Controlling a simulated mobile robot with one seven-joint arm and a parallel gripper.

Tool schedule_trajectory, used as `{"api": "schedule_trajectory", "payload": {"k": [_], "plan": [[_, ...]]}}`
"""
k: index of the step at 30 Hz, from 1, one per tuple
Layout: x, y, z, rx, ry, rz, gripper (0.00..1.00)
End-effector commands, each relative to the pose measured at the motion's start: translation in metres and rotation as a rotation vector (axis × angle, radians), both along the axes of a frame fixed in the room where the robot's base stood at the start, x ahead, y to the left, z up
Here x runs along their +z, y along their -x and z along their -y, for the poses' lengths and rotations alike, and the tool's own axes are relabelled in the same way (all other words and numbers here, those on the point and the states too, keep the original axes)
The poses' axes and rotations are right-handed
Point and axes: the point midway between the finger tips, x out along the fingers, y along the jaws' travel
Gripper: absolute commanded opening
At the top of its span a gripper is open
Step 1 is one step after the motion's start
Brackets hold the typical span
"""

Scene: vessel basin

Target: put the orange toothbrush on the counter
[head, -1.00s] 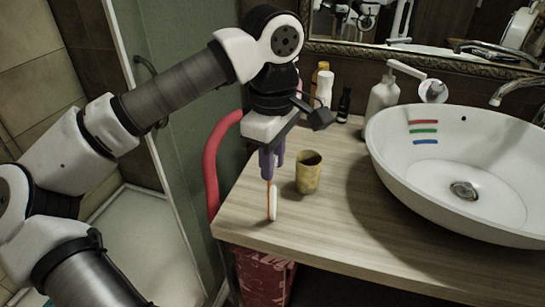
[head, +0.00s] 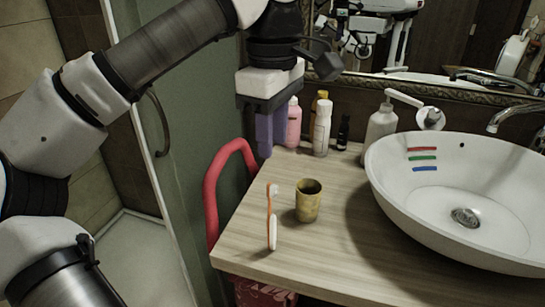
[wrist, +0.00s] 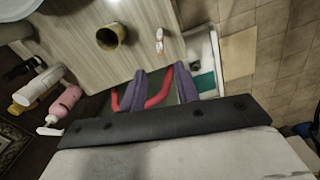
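The orange toothbrush (head: 270,215), with a white head and a white lower end, is on the wooden counter (head: 330,240) near its left front edge. It touches nothing but the counter; I cannot tell for sure whether it stands or lies. It also shows, small, in the wrist view (wrist: 159,40). My gripper (head: 270,152) is above and behind it, with its purple fingers apart and empty. The wrist view shows the open fingers (wrist: 160,75) clear of the brush.
A yellowish cup (head: 307,203) stands just right of the toothbrush. Bottles (head: 322,130) and a soap dispenser (head: 381,125) stand at the back. A white basin (head: 465,190) fills the right side. A red curved rail (head: 212,185) is beside the counter's left edge.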

Motion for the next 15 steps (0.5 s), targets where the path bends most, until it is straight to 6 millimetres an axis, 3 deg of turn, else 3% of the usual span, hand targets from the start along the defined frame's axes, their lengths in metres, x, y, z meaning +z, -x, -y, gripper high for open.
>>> {"api": "schedule_trajectory", "payload": {"k": [6, 15], "plan": [[0.0141, -0.0001, -0.0003, 0.002, 0.0, 0.001, 0.32], [0.0137, 0.0017, 0.0068, -0.012, 0.041, 0.005, 0.32]]}}
